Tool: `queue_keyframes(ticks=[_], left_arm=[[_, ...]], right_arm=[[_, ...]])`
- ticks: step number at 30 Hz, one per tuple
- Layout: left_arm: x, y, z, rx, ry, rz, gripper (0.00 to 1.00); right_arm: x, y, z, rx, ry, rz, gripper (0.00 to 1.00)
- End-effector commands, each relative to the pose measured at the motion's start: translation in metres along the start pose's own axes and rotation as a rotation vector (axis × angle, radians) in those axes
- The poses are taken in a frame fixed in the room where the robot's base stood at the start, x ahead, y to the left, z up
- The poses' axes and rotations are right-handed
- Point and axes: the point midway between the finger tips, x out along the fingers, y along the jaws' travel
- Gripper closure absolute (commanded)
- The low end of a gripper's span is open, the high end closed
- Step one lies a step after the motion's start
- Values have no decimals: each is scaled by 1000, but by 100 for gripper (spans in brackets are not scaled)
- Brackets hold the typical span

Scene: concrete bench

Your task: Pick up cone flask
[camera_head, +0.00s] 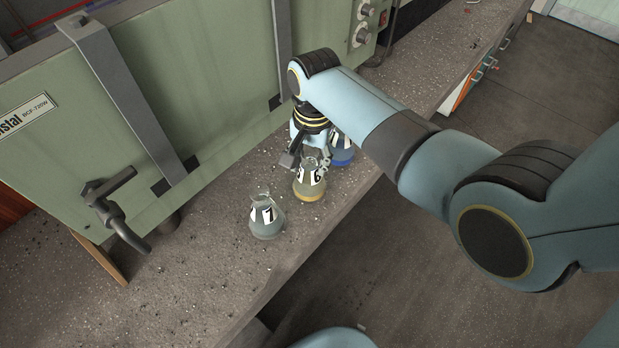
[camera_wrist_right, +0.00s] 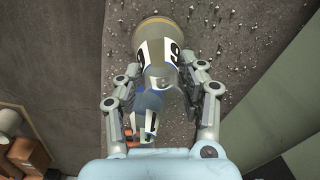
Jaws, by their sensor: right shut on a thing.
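The cone flask with the "6" label (camera_head: 311,186) holds yellowish liquid and stands upright over the bench. My right gripper (camera_head: 308,160) reaches it from above and is shut on its neck. In the right wrist view, the fingers of the right gripper (camera_wrist_right: 163,68) lie on both sides of the neck, and the flask's yellowish base (camera_wrist_right: 165,28) points away from the camera. I cannot tell whether the base touches the bench. My left gripper is not in view.
A clear flask labelled "7" (camera_head: 266,221) stands to the left. A flask with blue liquid (camera_head: 342,155) is close on the right, partly hidden by my arm. A green metal appliance (camera_head: 215,75) backs the bench (camera_head: 190,285). The bench's front edge is near.

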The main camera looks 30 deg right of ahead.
Motion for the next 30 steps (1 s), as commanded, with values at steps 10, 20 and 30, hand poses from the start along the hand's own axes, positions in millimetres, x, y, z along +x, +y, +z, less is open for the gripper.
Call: queue_keyframes(ticks=[10, 20, 30], left_arm=[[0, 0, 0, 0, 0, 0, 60], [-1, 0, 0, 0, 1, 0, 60], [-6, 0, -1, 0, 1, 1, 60]], right_arm=[[0, 0, 0, 0, 0, 1, 100], [-4, 0, 0, 0, 1, -1, 100], [-48, 10, -7, 2, 6, 2, 100]])
